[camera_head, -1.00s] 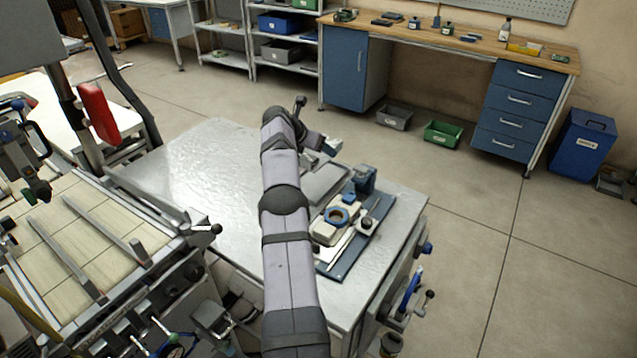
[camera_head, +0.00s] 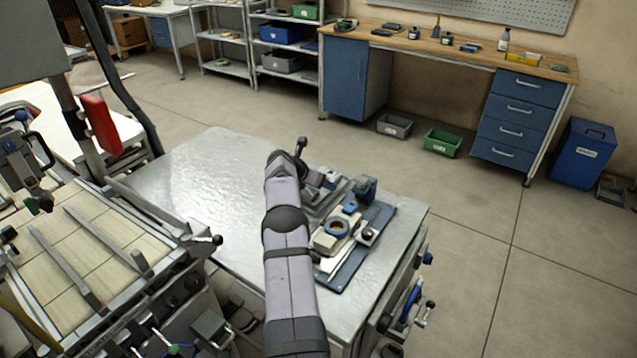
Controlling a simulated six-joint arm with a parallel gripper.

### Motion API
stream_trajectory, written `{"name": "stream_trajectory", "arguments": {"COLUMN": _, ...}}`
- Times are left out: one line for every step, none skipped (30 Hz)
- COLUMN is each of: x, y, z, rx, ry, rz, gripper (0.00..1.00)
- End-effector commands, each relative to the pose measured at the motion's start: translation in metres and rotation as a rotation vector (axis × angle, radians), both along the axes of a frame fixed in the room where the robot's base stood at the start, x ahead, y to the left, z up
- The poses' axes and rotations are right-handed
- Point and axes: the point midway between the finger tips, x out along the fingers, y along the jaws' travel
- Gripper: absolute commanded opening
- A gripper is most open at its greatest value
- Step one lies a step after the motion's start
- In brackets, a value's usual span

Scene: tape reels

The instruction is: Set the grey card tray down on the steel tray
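My arm runs up the middle of the picture over the metal table, and its wrist end (camera_head: 312,178) is low over the far right part of the table. My fingertips are too small and too covered by the arm to read, so I cannot tell whether they hold anything. A flat grey tray-like surface (camera_head: 327,202) shows just right of the arm, under the wrist end. It looks like the steel tray, partly hidden. I cannot make out the grey card tray as a separate thing.
The table's left half (camera_head: 200,185) is clear. A tiled-top machine (camera_head: 85,235) stands left.

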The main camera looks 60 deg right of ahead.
Motion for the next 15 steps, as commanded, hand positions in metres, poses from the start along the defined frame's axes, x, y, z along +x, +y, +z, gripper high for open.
{"name": "stream_trajectory", "arguments": {"x": -0.0001, "y": -0.0001, "z": -0.0037, "rx": 0.000, "ry": 0.001, "rz": 0.001, "gripper": 0.38}}
{"name": "stream_trajectory", "arguments": {"x": -0.0001, "y": -0.0001, "z": -0.0055, "rx": -0.001, "ry": 0.001, "rz": 0.001, "gripper": 0.38}}
{"name": "stream_trajectory", "arguments": {"x": 0.0000, "y": -0.0003, "z": -0.0072, "rx": -0.002, "ry": 0.001, "rz": 0.001, "gripper": 0.38}}
{"name": "stream_trajectory", "arguments": {"x": 0.0001, "y": -0.0003, "z": -0.0078, "rx": -0.002, "ry": -0.001, "rz": 0.001, "gripper": 0.38}}
{"name": "stream_trajectory", "arguments": {"x": 0.0002, "y": -0.0003, "z": -0.0078, "rx": -0.002, "ry": -0.001, "rz": 0.001, "gripper": 0.38}}
{"name": "stream_trajectory", "arguments": {"x": 0.0003, "y": -0.0004, "z": -0.0078, "rx": -0.002, "ry": -0.001, "rz": 0.000, "gripper": 0.38}}
{"name": "stream_trajectory", "arguments": {"x": 0.0003, "y": -0.0003, "z": -0.0077, "rx": -0.002, "ry": -0.001, "rz": 0.000, "gripper": 0.38}}
{"name": "stream_trajectory", "arguments": {"x": 0.0003, "y": -0.0003, "z": -0.0077, "rx": -0.002, "ry": -0.001, "rz": 0.000, "gripper": 0.38}}
{"name": "stream_trajectory", "arguments": {"x": 0.0003, "y": -0.0003, "z": -0.0077, "rx": -0.002, "ry": -0.001, "rz": 0.000, "gripper": 0.38}}
{"name": "stream_trajectory", "arguments": {"x": 0.0003, "y": -0.0003, "z": -0.0078, "rx": -0.002, "ry": -0.001, "rz": 0.001, "gripper": 0.38}}
{"name": "stream_trajectory", "arguments": {"x": 0.0003, "y": -0.0003, "z": -0.0083, "rx": -0.002, "ry": -0.001, "rz": 0.001, "gripper": 0.38}}
{"name": "stream_trajectory", "arguments": {"x": 0.0002, "y": -0.0003, "z": -0.0093, "rx": -0.002, "ry": -0.001, "rz": 0.001, "gripper": 0.38}}
{"name": "stream_trajectory", "arguments": {"x": 0.0002, "y": -0.0003, "z": -0.0103, "rx": -0.002, "ry": -0.001, "rz": 0.001, "gripper": 0.38}}
{"name": "stream_trajectory", "arguments": {"x": 0.0002, "y": -0.0003, "z": -0.0113, "rx": -0.002, "ry": -0.001, "rz": 0.001, "gripper": 0.38}}
{"name": "stream_trajectory", "arguments": {"x": 0.0002, "y": -0.0003, "z": -0.0126, "rx": -0.002, "ry": -0.001, "rz": 0.001, "gripper": 0.38}}
